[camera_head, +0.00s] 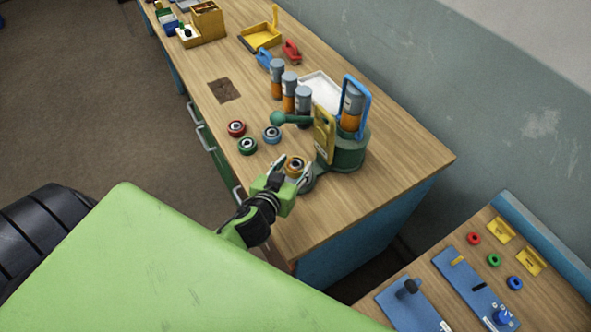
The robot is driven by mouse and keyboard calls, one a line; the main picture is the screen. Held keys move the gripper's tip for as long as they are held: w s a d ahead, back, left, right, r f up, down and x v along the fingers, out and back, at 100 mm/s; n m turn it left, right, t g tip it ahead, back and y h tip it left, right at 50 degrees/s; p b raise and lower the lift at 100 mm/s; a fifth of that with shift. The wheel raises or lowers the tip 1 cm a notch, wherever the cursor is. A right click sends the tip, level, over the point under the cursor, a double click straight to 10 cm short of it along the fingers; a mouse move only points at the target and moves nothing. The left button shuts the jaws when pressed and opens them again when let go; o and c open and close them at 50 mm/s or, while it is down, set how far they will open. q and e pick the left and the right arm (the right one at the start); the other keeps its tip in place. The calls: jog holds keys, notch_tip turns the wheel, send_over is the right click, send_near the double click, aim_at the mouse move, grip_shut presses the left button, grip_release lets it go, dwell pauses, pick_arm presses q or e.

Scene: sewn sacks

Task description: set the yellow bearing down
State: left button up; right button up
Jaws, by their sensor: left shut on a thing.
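The yellow bearing (295,166), a small ring with a dark centre, is between the fingers of my left gripper (293,169). The gripper is shut on it, over the front part of the wooden workbench (345,205). I cannot tell whether the bearing touches the bench top. A red bearing (236,128), a green bearing (247,146) and a blue bearing (272,134) lie on the bench behind and to the left. My right gripper is not in view.
Several orange-and-grey bottles (289,93) and a white tray (321,90) are behind. The bench's near right corner is clear. A second table (553,285) is at lower right.

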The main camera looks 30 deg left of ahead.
aim_at(292, 177)
pick_arm(q)
jog(key=shift+w+f, duration=0.25)
jog(key=shift+w, duration=0.1)
jog(key=shift+w+f+p, duration=0.25)
jog(key=shift+f+p, duration=0.15)
jog(key=shift+f, duration=0.75)
jog(key=shift+d+f, duration=0.1)
jog(key=shift+f, duration=0.4)
jog(key=shift+f, duration=0.2)
jog(key=o, duration=1.5)
jog(key=shift+s, duration=0.1)
jog(key=shift+f, duration=0.1)
